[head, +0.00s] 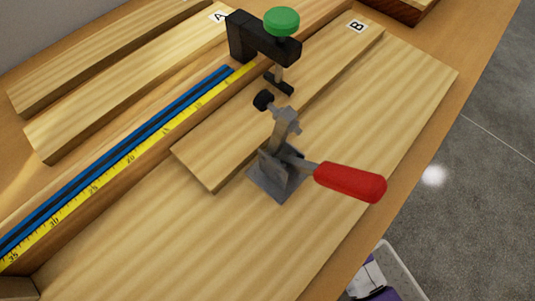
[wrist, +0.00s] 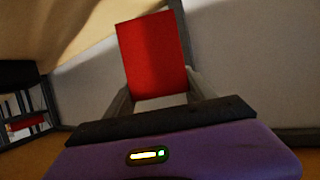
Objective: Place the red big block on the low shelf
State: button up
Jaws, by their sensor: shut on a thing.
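In the wrist view, a red big block (wrist: 152,56) stands up between the two fingers of my gripper (wrist: 160,100). My gripper is shut on the lower part of the block. The head view does not show the block or the gripper's fingers. A shelf-like dark frame (wrist: 28,100) shows at the left edge of the wrist view, with small red and pale things in it; I cannot tell if it is the low shelf.
The head view shows a wooden workbench with boards (head: 130,85), a toggle clamp with a red handle (head: 350,182), a black clamp with a green knob (head: 282,21) and a yellow tape rule (head: 130,158). Grey floor (head: 470,190) lies open at the right.

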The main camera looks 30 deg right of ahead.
notch_tip(320, 180, down, 19)
jog(key=b, duration=0.9)
jog(key=shift+f, duration=0.2)
jog(key=shift+f, duration=0.1)
jog(key=o, duration=1.5)
jog(key=shift+f, duration=0.1)
jog(key=shift+r, duration=0.3)
jog(key=p+v, duration=0.4)
jog(key=v, duration=0.8)
